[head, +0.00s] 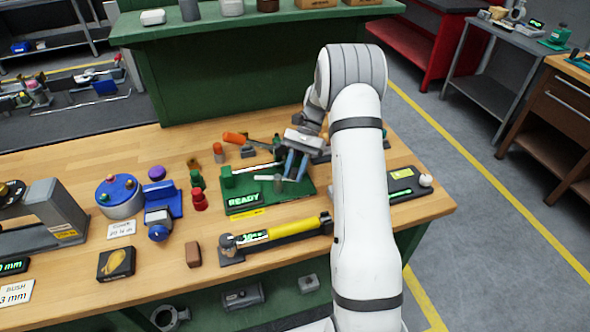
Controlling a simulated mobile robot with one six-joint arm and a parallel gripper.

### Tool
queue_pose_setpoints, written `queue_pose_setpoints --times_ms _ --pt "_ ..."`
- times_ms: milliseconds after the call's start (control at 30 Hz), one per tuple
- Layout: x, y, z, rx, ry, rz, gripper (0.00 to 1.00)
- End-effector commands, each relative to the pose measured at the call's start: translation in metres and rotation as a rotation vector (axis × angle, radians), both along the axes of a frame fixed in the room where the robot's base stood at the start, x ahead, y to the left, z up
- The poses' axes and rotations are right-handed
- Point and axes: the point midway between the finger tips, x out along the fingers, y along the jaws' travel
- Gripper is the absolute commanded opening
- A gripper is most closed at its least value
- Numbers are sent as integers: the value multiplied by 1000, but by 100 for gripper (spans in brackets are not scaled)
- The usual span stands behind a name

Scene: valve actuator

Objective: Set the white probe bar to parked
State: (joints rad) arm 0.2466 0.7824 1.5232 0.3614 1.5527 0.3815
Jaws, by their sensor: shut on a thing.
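The white probe bar (264,178) is a short pale bar above a green fixture plate (243,199), near a small grey post (278,184). The plate carries a lit READY label. My gripper (294,176) reaches down from the upper right, its blue fingers over the right part of the plate. It is shut on the bar's right end, though the fingers hide most of the contact. The bar lies roughly level in the picture, its left end free.
A yellow cylinder tool (290,229) lies in front of the plate. Red (200,200) and green knobs stand left of it, with a blue vise-like device (160,212) farther left. A dark box with a lit display (402,184) is right of my arm.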

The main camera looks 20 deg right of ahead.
Motion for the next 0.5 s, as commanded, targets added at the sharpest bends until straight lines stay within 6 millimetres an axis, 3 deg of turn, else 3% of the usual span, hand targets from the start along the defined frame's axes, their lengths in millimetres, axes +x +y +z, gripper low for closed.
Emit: queue_pose_setpoints --times_ms 200,233,500 --pt "1 0 1 0 -5 1 2" --pt "1 0 1 1 -5 0 27" --pt "1 0 1 0 -3 -1 46"
